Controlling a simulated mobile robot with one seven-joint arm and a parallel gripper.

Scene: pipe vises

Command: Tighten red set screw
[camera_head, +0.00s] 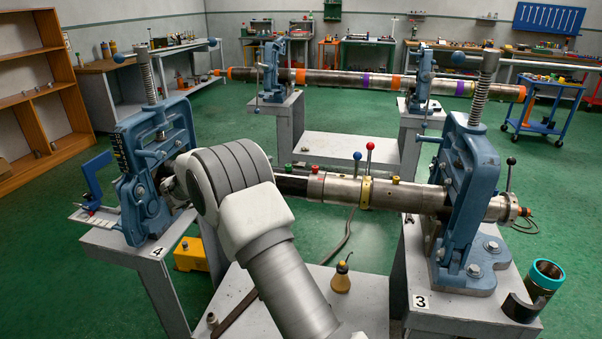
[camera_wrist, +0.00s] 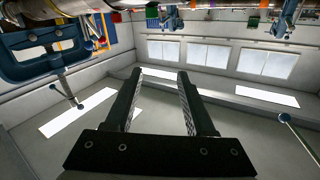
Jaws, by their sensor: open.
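A steel pipe assembly (camera_head: 335,188) is clamped between two blue vises, the left one (camera_head: 147,185) on stand 4 and the right one (camera_head: 467,190) on stand 3. A red ball on a thin lever (camera_head: 370,146) stands on the brass collar, beside a blue ball (camera_head: 357,156). I cannot tell which red part is the set screw. My gripper (camera_wrist: 159,75) is open and empty in the wrist view. In the head view my arm hides it, near the left vise.
A green knob (camera_head: 288,168) sits on the pipe beside my arm. An oil can (camera_head: 341,276) stands on the low shelf between the stands. A second pipe on vises (camera_head: 344,80) stands behind, with open green floor around.

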